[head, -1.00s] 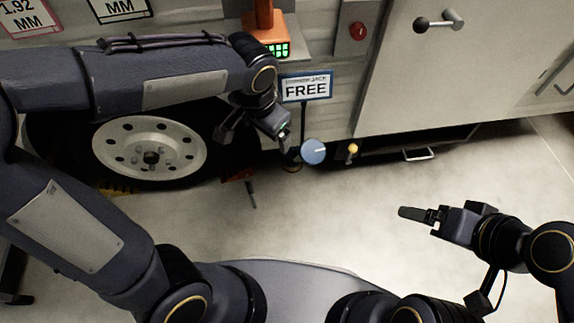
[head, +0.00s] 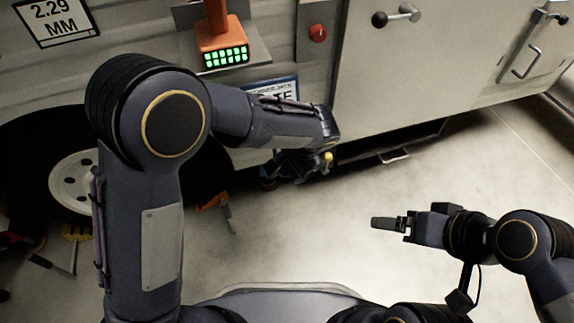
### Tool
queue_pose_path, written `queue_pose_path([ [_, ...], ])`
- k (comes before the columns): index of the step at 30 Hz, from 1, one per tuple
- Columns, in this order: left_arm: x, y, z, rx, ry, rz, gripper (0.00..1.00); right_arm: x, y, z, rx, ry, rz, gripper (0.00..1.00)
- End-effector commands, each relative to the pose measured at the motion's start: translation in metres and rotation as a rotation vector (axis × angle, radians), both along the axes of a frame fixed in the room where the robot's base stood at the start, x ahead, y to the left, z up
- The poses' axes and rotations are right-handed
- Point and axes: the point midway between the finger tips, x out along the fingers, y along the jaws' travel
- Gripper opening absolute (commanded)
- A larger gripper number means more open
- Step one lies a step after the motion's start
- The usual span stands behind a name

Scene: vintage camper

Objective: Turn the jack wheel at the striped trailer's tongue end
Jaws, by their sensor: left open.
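A jack sign (head: 272,92) with a blue border hangs on the trailer's side, mostly covered by my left forearm. The blue round wheel below it is hidden behind my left gripper and forearm in the head view. My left gripper (head: 297,167) is open, low by the trailer's lower edge, where the wheel was visible. I cannot tell whether it touches the wheel. A small yellow knob (head: 327,160) shows just right of the gripper. My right gripper (head: 390,223) is held over the bare floor, well away from the trailer; its finger gap is not clear.
An orange device (head: 221,43) with green lights and a red button (head: 318,33) are on the trailer wall above. A trailer wheel (head: 75,182) is at left, with tools (head: 75,240) on the floor nearby. A low step handle (head: 394,155) sticks out. Floor at right is clear.

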Motion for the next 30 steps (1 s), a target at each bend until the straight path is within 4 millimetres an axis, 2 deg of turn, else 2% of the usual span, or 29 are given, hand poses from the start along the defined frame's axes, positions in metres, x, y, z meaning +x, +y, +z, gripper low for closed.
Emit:
queue_pose_path([
  [1, 0.0020, 0.0019, -0.0072, 0.000, 0.000, 0.001, 0.86, 0.0000, 0.0000, -0.0046, 0.000, 0.000, 0.000, 0.85],
  [4, 0.0042, 0.0034, -0.0120, 0.000, 0.000, 0.001, 0.86, 0.0000, 0.0000, -0.0064, 0.000, 0.000, 0.000, 0.85],
  [13, 0.0050, 0.0038, -0.0130, -0.001, 0.001, 0.001, 0.86, 0.0001, 0.0000, -0.0061, 0.000, 0.000, 0.000, 0.85],
  [23, 0.0048, 0.0038, -0.0128, -0.001, 0.001, 0.001, 0.42, 0.0001, 0.0000, -0.0061, 0.000, 0.000, 0.000, 0.85],
  [30, 0.0046, 0.0037, -0.0121, 0.009, 0.004, -0.016, 0.41, 0.0001, 0.0000, -0.0035, 0.000, 0.000, 0.000, 0.85],
])
